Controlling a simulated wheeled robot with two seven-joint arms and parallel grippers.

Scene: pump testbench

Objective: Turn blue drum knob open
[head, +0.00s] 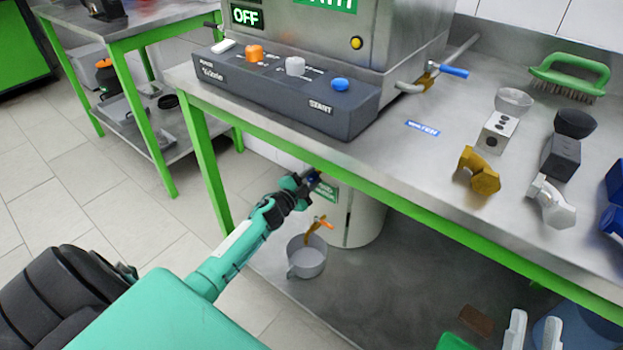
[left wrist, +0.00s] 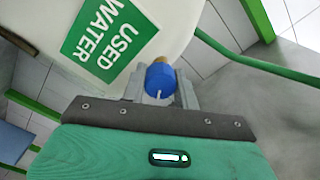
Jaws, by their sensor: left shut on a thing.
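The drum (head: 365,212) is a pale cylinder under the workbench, with a green label. In the left wrist view, the drum (left wrist: 180,22) fills the top, and its label (left wrist: 108,38) reads USED WATER. The blue knob (left wrist: 159,82) sits on a brass-coloured stem at the drum's side, with a white mark on its face. My left gripper (head: 308,178) reaches under the bench edge to the drum. Its fingers (left wrist: 160,90) stand on both sides of the knob and are shut on it. In the head view the gripper mostly hides the knob.
The bench's green front rail (head: 290,160) runs just above my left gripper.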

